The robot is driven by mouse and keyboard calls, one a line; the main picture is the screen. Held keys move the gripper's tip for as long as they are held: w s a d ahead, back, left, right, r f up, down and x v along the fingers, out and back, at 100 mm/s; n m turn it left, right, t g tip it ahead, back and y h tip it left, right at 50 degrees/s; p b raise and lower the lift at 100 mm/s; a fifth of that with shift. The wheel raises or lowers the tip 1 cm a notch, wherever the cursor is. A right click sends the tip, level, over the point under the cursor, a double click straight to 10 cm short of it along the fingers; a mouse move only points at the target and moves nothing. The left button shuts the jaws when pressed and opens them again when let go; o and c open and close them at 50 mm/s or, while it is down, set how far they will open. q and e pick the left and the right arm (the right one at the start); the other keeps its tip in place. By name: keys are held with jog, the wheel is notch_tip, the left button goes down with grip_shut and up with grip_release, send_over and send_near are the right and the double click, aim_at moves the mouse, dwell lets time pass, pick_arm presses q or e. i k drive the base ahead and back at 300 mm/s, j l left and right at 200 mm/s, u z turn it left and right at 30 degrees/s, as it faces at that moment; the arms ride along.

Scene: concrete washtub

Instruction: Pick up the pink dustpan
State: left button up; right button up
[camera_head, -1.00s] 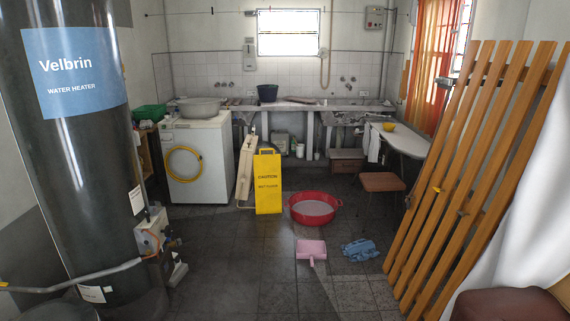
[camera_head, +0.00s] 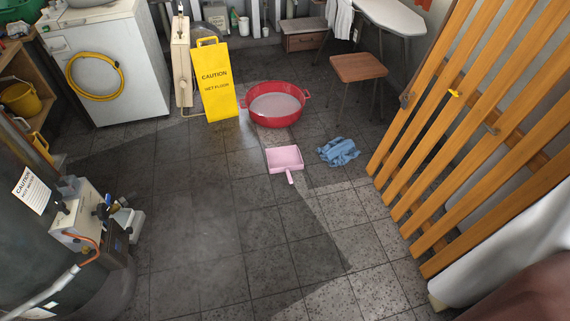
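The pink dustpan (camera_head: 285,158) lies flat on the dark tiled floor near the middle of the head view. Its short handle points toward me and slightly right. It is in front of the red basin and to the left of a blue cloth. Nothing covers it. Neither of my grippers shows in the view.
A red basin (camera_head: 275,119), a yellow caution sign (camera_head: 215,90) and a crumpled blue cloth (camera_head: 338,152) are around the dustpan. Leaning wooden slats (camera_head: 440,135) bound the right, a water heater (camera_head: 40,235) the left. A stool (camera_head: 358,70) stands behind. The near floor is clear.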

aim_at(287, 159)
jog(key=i+l, duration=0.25)
jog(key=i, duration=0.25)
jog(key=i+l, duration=0.2)
jog(key=i, duration=0.3)
jog(key=i+l, duration=0.25)
jog(key=i, duration=0.2)
